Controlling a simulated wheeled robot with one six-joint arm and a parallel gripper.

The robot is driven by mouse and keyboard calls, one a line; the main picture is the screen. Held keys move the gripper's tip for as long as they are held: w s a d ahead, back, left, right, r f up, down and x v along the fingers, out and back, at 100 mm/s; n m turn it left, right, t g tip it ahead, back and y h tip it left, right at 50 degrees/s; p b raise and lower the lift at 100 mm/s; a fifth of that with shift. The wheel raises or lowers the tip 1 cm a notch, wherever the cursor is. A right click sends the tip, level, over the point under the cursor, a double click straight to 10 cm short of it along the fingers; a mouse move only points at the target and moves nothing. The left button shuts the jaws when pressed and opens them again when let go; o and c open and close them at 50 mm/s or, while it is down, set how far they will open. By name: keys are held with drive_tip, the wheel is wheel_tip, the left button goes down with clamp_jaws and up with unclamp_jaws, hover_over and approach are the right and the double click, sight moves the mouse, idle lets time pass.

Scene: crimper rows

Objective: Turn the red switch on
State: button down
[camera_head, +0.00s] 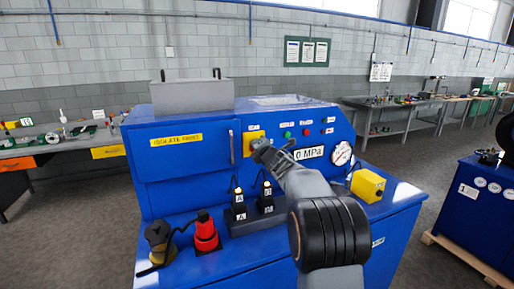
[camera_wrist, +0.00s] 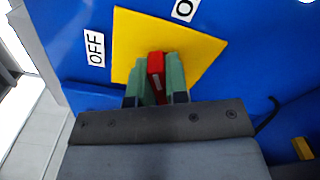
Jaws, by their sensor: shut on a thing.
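The red switch (camera_wrist: 155,68) shows in the wrist view on a yellow plate (camera_wrist: 190,42) on the blue machine front. An OFF label is at the plate's left and a partly cut label starting with O is at the top. My gripper (camera_wrist: 156,78) has its green fingers on both sides of the red handle and is shut on it. In the head view my gripper (camera_head: 262,146) is at the yellow plate (camera_head: 252,138); the red handle is hidden there behind the gripper.
The blue machine (camera_head: 180,175) fills the middle. A gauge (camera_head: 342,153) and a 0 MPa display (camera_head: 309,153) sit right of the plate. Black levers (camera_head: 239,205), a red-and-black device (camera_head: 205,232) and a yellow box (camera_head: 368,185) stand on the ledge below.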

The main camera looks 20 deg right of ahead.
drive_tip(key=m, duration=0.5)
drive_tip(key=shift+f+p, duration=0.15)
drive_tip(key=shift+p, duration=0.15)
drive_tip(key=shift+m, duration=0.4)
drive_tip(key=c, duration=1.1)
unclamp_jaws()
drive_tip(key=s+b, duration=0.3)
drive_tip(key=s, duration=1.1)
drive_tip(key=shift+w, duration=0.1)
